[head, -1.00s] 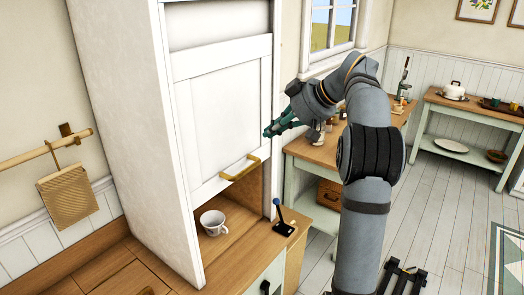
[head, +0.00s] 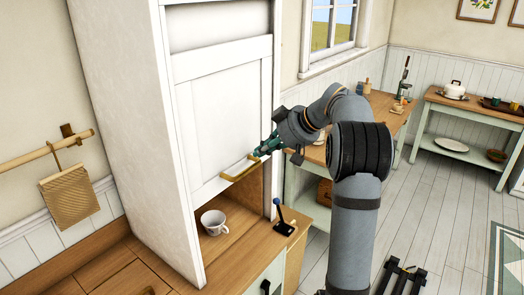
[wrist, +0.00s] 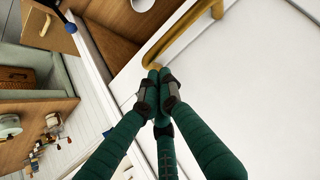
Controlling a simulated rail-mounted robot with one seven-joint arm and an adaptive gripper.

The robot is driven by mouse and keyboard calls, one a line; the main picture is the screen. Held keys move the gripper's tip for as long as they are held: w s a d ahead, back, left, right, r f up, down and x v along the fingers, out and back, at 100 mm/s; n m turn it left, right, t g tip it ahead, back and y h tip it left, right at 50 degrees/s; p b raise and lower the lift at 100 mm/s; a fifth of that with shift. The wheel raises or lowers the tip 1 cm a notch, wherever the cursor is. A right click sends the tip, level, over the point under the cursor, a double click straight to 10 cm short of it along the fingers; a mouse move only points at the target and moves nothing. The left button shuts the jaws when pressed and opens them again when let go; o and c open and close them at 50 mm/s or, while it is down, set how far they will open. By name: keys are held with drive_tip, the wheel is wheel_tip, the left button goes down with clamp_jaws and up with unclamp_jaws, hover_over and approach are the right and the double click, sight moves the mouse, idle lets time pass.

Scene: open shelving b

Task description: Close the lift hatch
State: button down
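The lift hatch (head: 222,120) is a white framed panel in the tall white cabinet. It is partly raised, with an open gap below its lower edge. A brass bar handle (head: 240,170) sits low on the panel and also shows in the wrist view (wrist: 187,32). My gripper (head: 258,154) is at the right end of the handle. In the wrist view its green fingers (wrist: 158,75) come together with their tips right by the handle's end. I cannot tell whether they touch it; no part of the handle shows clearly between them.
A white cup (head: 213,223) stands inside the opening under the hatch. A lever with a blue knob (head: 281,222) stands on the wooden counter at right of the opening. A wooden side table (head: 310,152) is behind my arm. A woven cloth (head: 68,195) hangs at left.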

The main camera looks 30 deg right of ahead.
wheel_tip(320, 180, down, 31)
drive_tip(key=b, duration=3.4)
drive_tip(key=shift+f, duration=0.1)
drive_tip(key=w+r+p+v, duration=0.2)
drive_tip(key=p+v, duration=0.3)
drive_tip(key=v, duration=0.8)
drive_tip(key=shift+a, duration=0.3)
